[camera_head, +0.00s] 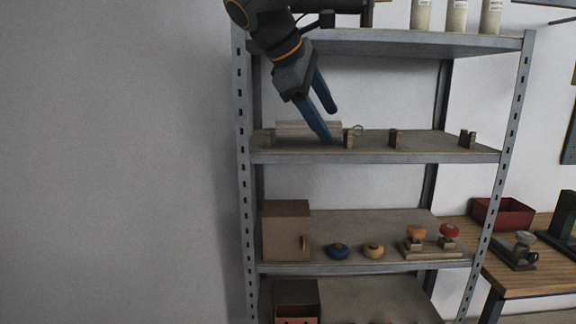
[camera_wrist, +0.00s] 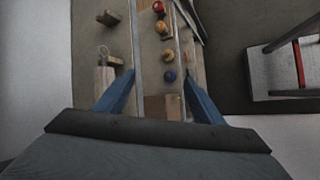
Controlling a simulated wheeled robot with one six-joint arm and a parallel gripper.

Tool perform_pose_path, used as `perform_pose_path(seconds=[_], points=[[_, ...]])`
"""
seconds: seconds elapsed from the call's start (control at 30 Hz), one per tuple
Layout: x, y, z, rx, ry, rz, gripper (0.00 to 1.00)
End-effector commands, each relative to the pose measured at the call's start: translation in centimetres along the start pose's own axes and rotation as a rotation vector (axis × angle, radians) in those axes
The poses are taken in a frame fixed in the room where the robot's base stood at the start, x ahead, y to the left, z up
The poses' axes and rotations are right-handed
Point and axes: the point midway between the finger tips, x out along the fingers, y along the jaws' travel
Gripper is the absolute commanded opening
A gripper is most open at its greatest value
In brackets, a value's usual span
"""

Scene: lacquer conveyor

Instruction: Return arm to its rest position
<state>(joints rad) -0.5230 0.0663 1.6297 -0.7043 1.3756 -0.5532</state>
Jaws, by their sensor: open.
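My gripper (camera_head: 328,122) has two blue fingers held apart. In the head view it is at the left part of the middle shelf (camera_head: 430,155), pointing down, with one fingertip in front of a pale block (camera_head: 293,130). Its fingers also show in the wrist view (camera_wrist: 158,98), open, with nothing seen held between them. In the wrist view the pale block (camera_wrist: 104,80) with a small wire ring is beside the left finger. I cannot tell whether a finger touches the block or the shelf.
The shelf below holds a brown box (camera_head: 286,232), a blue knob (camera_head: 337,251), a yellow knob (camera_head: 373,250) and a stand with orange and red knobs (camera_head: 432,246). Pale cylinders (camera_head: 456,17) stand above. A wooden table (camera_head: 535,270) is at right.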

Motion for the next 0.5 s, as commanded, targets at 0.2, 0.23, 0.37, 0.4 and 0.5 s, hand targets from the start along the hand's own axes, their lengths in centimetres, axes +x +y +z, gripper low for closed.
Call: perform_pose_path(seconds=[0.2,0.23,0.37,0.4,0.5], points=[[13.0,-9.0,-0.7,0.204,0.075,-0.218,0.62],[14.5,-10.4,-0.6,0.243,0.084,-0.249,0.62],[20.7,-17.0,0.0,0.442,0.109,-0.386,0.62],[22.4,-19.1,0.3,0.515,0.112,-0.428,0.62],[26.2,-24.5,1.3,0.711,0.107,-0.523,0.62]])
